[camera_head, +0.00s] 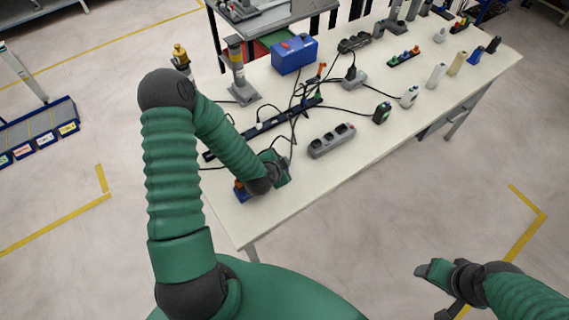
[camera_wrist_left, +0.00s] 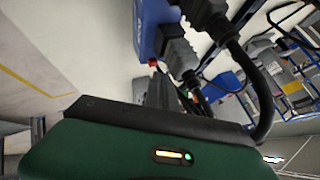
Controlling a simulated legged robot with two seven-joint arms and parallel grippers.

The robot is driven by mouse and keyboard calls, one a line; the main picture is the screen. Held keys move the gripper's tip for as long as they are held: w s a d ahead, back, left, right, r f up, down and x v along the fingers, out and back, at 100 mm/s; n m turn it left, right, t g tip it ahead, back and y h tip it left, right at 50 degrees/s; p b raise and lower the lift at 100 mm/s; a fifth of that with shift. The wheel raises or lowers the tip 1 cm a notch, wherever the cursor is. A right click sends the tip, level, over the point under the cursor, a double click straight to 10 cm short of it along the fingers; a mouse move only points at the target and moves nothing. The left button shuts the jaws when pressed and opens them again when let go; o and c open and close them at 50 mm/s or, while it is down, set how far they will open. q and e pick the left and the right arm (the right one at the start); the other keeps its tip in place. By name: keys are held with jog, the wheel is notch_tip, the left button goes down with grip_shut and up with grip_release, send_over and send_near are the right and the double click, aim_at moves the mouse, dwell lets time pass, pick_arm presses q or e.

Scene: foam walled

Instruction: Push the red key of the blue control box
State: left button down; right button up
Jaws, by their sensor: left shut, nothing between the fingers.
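A small blue box (camera_head: 241,191) with an orange-red part on top sits at the near left corner of the white table, partly hidden by my left arm. In the left wrist view a blue box (camera_wrist_left: 152,28) fills the top middle, with a small red key (camera_wrist_left: 152,62) at its lower edge. My left gripper (camera_head: 266,182) is low over the table beside the small box; its dark fingers (camera_wrist_left: 160,92) are shut and empty, close to the red key. Contact cannot be told. A larger blue box (camera_head: 293,55) with red parts stands at the far side. My right gripper (camera_head: 432,271) is off the table.
The white table (camera_head: 290,210) also holds a grey socket strip (camera_head: 331,141), a long black strip with cables (camera_head: 265,125), a black-green item (camera_head: 382,112) and several bottles at the far right. Dark plugs and a thick cable (camera_wrist_left: 245,70) hang close by in the wrist view.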

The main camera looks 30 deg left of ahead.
pick_arm(q)
jog(key=shift+r, duration=0.4)
notch_tip(320, 180, up, 5)
jog(key=p, duration=0.4)
jog(key=shift+f, duration=0.1)
dwell(0.5)
